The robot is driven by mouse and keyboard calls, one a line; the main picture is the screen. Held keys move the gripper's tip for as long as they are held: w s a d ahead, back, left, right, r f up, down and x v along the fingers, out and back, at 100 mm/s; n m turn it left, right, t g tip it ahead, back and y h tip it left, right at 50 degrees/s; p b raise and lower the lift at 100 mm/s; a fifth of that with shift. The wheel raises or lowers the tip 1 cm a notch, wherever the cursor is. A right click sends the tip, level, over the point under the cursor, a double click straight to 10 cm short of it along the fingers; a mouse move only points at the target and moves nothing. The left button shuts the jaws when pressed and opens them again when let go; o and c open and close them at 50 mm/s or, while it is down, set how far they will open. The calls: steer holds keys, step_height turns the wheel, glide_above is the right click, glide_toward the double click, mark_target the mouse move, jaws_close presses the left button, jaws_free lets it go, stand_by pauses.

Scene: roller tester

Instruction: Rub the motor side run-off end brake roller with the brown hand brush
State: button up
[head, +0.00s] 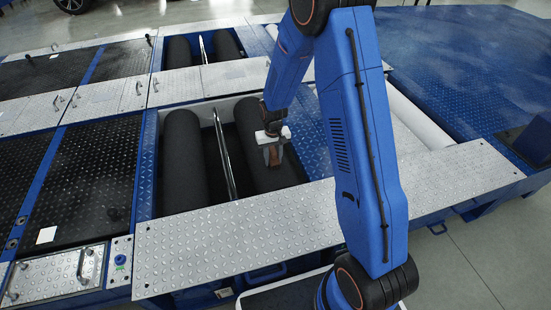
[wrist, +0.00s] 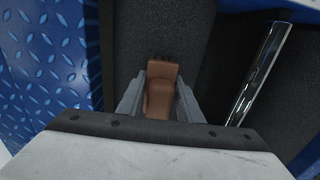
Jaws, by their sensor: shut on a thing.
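My gripper (head: 270,146) is shut on the brown hand brush (head: 274,156). The wrist view shows the brush (wrist: 160,88) between my two grey fingers (wrist: 159,105), its far end over a dark roller. In the head view the brush is at the right-hand dark brake roller (head: 262,180) in the near pit. I cannot tell whether the bristles touch it. A second dark roller (head: 183,165) lies to the left in the same pit. Which roller is the motor side run-off end one is not marked. My arm hides part of the area at right.
A shiny metal bar (head: 224,155) runs between the two rollers and shows in the wrist view (wrist: 262,70). Blue tread plate (head: 310,140) lies right of the pit. A silver tread plate (head: 230,235) borders its near side. A farther pit (head: 205,47) holds more rollers.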

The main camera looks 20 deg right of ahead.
steer(key=shift+s+a, duration=0.1)
steer(key=shift+a, duration=0.35)
steer(key=shift+d+r, duration=0.15)
steer(key=shift+d, duration=1.4)
steer(key=shift+r, duration=2.85)
steer(key=shift+d, duration=0.1)
